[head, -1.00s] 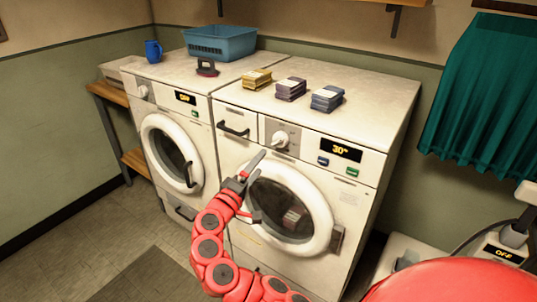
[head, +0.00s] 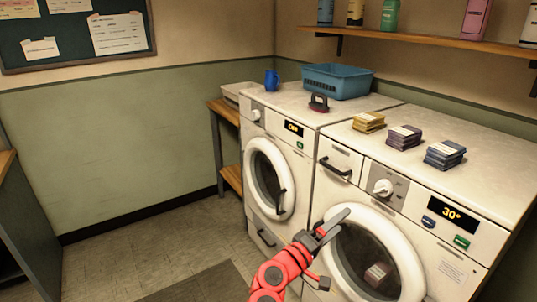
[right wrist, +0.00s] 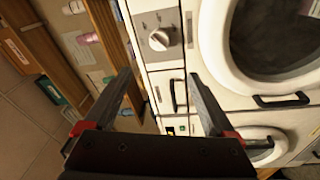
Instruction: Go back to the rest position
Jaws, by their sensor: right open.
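My right gripper (head: 328,232) is open and empty, at the end of my red arm. In the head view it appears in front of the right washing machine (head: 478,205), overlapping the left edge of its round door; I cannot tell how far apart they are. In the right wrist view the two fingers of the gripper (right wrist: 160,92) are spread, with nothing between them. The right machine's display reads 30° and its door looks closed. My left gripper is not in view.
The left washing machine (head: 258,145) stands beside it, its display reading OFF. Open floor (head: 140,250) lies to the left.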

